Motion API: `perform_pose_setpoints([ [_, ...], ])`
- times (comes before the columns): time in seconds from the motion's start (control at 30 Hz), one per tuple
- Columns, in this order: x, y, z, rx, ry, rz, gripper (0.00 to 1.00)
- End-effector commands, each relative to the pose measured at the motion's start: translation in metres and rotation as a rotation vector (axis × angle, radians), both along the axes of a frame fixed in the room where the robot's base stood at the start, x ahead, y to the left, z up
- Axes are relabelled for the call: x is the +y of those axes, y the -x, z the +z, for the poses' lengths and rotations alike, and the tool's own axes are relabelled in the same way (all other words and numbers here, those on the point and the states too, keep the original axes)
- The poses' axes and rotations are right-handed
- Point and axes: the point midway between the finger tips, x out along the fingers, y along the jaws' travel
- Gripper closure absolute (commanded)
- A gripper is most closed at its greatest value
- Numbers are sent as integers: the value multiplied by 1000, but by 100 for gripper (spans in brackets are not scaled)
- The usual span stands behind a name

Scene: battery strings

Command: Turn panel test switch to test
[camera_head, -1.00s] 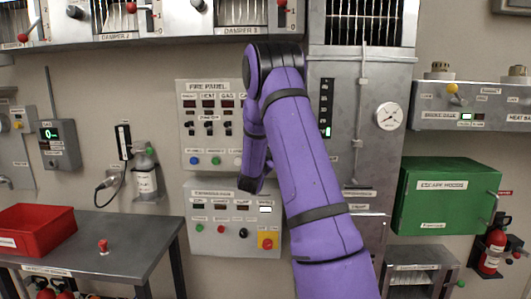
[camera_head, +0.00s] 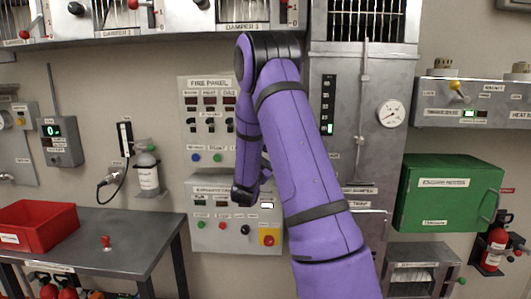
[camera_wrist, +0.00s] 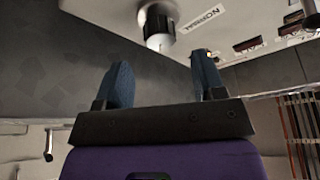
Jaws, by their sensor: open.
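The fire panel (camera_head: 208,83) hangs on the wall left of my arm in the head view. It has dark display windows, a row of black switches (camera_head: 210,125) and coloured buttons below; its right edge is hidden by my arm. I cannot read which switch is the panel test switch. My gripper (camera_head: 243,196) is in front of the lower panel's upper part, its fingers unclear there. In the wrist view my gripper (camera_wrist: 163,78) has two blue-grey fingers spread apart with nothing between them. A black and white cylindrical part (camera_wrist: 158,25) lies beyond the fingertips, apart from them.
The lower panel (camera_head: 205,241) has several buttons and a red knob on yellow. A grey table (camera_head: 130,252) with a red bin (camera_head: 38,238) stands left. A gas bottle (camera_head: 147,172) hangs on the wall. A tall metal cabinet (camera_head: 345,90) and a green box (camera_head: 445,190) are right.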

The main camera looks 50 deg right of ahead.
Motion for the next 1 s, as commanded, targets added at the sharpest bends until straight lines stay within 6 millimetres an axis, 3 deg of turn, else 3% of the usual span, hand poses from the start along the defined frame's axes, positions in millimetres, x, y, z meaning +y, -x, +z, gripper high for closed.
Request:
perform_pose_setpoints([
  [0.1, 17, 8, -6, 1, 0, 3, 37],
  [0.3, 32, 16, -11, 0, 1, 1, 37],
  [1.0, 35, 17, -11, 2, -5, 5, 37],
])
